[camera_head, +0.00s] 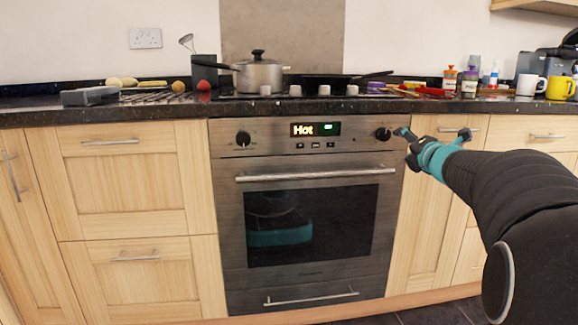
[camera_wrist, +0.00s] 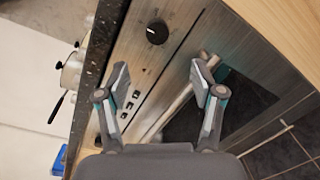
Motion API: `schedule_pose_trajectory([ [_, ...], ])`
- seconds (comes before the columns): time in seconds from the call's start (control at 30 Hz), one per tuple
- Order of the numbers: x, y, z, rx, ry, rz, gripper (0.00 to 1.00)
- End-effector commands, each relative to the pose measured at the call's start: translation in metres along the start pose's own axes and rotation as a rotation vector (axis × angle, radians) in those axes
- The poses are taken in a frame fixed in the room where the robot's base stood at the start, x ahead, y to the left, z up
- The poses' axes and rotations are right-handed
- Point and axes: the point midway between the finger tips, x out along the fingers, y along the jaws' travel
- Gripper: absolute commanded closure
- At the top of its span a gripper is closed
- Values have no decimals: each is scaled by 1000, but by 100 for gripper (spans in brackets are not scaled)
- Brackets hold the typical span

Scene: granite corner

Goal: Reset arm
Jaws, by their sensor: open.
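My gripper (camera_head: 432,146) is at the right end of the oven's control panel, close to the right knob (camera_head: 382,134). In the wrist view my gripper (camera_wrist: 160,92) has its two fingers spread apart with nothing between them. The oven (camera_head: 316,215) is steel with a dark glass door, which is shut. Its display (camera_head: 315,129) reads "Hot" beside a small green light. In the wrist view the fingers are in front of the oven panel and the door handle (camera_wrist: 178,105); a knob (camera_wrist: 157,32) shows above them. I cannot tell whether they touch the oven.
The dark counter (camera_head: 40,115) holds a pot (camera_head: 258,75), a pan (camera_head: 325,84), several bottles and condiments, a white mug (camera_head: 527,85) and a yellow mug (camera_head: 560,88). Wooden cabinets (camera_head: 120,190) flank the oven. The visible floor (camera_head: 440,312) is clear.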

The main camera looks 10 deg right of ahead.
Motion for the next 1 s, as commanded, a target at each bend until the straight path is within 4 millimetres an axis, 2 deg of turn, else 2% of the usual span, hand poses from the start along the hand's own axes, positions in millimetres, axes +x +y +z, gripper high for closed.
schedule_pose_trajectory([
  [0.07,-1,-14,12,107,-58,-57,33],
  [0.13,-5,-42,20,263,-136,-137,33],
  [0.2,-16,-80,23,456,-234,-238,33],
  [0.3,-49,-118,18,730,-387,-364,33],
  [0.33,-60,-125,13,812,-430,-398,33],
  [0.43,-103,-142,-15,1073,-566,-517,33],
  [0.53,-152,-146,-57,1316,-685,-639,33],
  [0.67,-212,-138,-116,1563,-793,-790,33],
  [0.8,-275,-117,-180,1756,-854,-954,33],
  [0.9,-315,-98,-218,1842,-850,-1059,33],
  [1.0,-346,-76,-247,1888,-797,-1127,33],
])
